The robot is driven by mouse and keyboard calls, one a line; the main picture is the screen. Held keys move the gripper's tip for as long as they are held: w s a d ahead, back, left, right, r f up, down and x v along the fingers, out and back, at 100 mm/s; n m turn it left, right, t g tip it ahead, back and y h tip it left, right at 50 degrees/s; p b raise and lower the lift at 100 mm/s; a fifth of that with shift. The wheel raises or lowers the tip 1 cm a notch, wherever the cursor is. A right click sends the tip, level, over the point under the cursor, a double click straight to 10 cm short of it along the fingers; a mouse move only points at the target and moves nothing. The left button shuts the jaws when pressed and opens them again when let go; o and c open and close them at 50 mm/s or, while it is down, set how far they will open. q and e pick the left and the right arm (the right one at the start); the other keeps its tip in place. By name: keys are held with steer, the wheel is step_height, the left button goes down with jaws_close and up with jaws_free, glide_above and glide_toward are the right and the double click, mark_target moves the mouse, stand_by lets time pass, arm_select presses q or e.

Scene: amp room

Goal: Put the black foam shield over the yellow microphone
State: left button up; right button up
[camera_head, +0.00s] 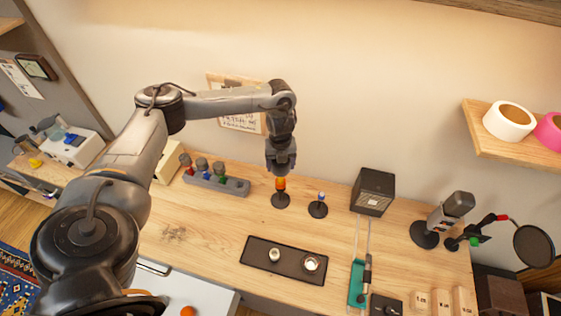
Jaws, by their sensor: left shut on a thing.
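The yellow microphone (281,184) shows as an orange-yellow body upright on a round black stand (281,201) near the back of the wooden table. My left gripper (281,169) points straight down right above it, shut on a dark thing that I take to be the black foam shield. The shield is mostly hidden by the dark fingers and hard to tell from them. The microphone's top is hidden too, so I cannot tell whether the shield touches it or surrounds it. My right gripper is not in view.
A grey rack (228,186) with red, green and blue microphones stands left. A second small stand (318,209) is close on the right, then a black speaker box (376,187). A dark tray (258,247) lies in front. The table left of the tray is fairly clear.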

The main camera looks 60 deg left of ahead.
arm_select(q)
steer(key=shift+f, duration=0.3)
steer(key=o, duration=1)
steer(key=shift+r, duration=0.65)
step_height(320, 180, up, 9)
steer(key=p, duration=0.5)
steer(key=shift+r, duration=0.25)
